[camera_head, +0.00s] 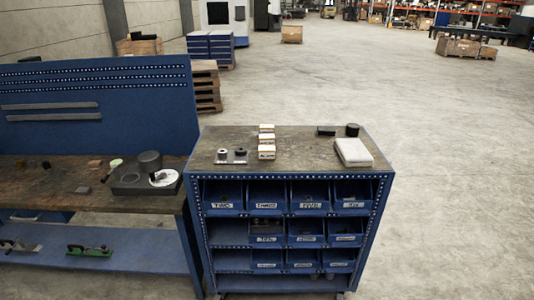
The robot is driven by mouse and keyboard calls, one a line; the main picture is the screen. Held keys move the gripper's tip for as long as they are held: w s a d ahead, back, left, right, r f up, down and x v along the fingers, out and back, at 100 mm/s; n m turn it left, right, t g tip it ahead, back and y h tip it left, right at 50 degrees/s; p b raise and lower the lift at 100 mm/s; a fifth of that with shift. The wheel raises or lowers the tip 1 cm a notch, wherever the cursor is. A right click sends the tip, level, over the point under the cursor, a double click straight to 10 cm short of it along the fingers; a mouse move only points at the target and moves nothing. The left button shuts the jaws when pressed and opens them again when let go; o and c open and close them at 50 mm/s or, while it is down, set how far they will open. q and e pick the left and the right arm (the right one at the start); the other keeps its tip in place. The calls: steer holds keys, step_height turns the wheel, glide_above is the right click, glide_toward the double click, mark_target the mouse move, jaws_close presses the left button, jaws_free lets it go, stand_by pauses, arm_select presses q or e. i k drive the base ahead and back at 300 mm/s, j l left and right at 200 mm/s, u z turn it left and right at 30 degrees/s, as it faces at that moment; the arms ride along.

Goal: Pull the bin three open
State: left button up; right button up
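A blue bin cabinet (381,200) stands in the middle of the view, with open-fronted blue bins in its shelves. The top row holds several bins side by side. The leftmost bin (223,200) has a label that reads TWO. The bin to its right (266,197) has a longer, blurred label that may read THREE; I cannot tell for sure. The top-row bins sit side by side, none standing clearly farther out. Neither of my grippers is in view.
The cabinet top carries small boxes (267,152), a white case (353,152) and dark parts. A workbench (40,190) with a blue back panel (100,100) stands left. The left slots of the two lower shelves are empty. Open floor (460,200) lies right.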

mark_target(265, 198)
steer(key=i+u, duration=0.35)
steer(key=i+l+u, duration=0.1)
steer(key=u, duration=0.25)
steer(key=i+l+u, duration=0.15)
steer(key=i+u, duration=0.2)
steer(key=k, duration=0.05)
